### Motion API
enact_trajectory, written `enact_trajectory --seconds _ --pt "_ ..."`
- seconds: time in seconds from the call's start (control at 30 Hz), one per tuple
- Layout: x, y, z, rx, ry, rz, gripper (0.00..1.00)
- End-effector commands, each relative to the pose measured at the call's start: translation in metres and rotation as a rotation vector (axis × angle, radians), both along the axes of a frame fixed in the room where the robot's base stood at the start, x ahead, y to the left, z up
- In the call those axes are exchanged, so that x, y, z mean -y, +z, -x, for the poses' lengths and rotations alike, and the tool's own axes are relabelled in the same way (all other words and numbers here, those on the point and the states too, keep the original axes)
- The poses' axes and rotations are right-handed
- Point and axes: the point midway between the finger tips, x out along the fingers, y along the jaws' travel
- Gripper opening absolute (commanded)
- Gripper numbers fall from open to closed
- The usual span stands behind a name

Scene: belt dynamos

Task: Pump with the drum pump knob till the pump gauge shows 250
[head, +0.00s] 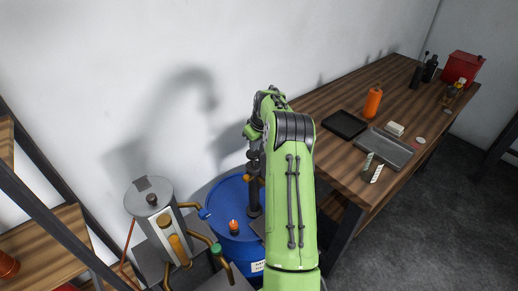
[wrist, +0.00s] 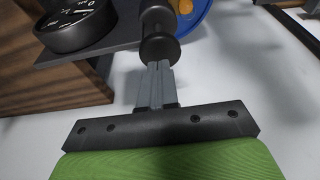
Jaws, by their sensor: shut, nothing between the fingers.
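The pump knob (wrist: 159,45) is a black, rounded cylinder in the upper middle of the wrist view. My gripper (wrist: 159,68) is shut and empty, with its grey fingertips at the near end of the knob; I cannot tell whether they touch it. The pump gauge (wrist: 75,25) is a black round dial at the upper left. It is cut by the frame edge; a 0 shows, but I cannot read the value. In the head view the dark pump column (head: 254,190) rises from the blue drum (head: 235,250). My green arm hides the gripper, knob and gauge there.
A grey metal tank (head: 150,200) with copper and brass pipes stands left of the drum. A wooden table (head: 330,100) on the right bears an orange bottle (head: 372,102), a grey tray (head: 390,150) and a red box (head: 463,68). The wall is close behind the drum.

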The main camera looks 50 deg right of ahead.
Motion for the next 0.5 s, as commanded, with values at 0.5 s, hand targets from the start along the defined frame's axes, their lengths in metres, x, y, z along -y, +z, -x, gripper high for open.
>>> enact_trajectory --seconds 0.5 --pt "0.002 0.085 0.026 0.003 -0.006 0.006 0.00"
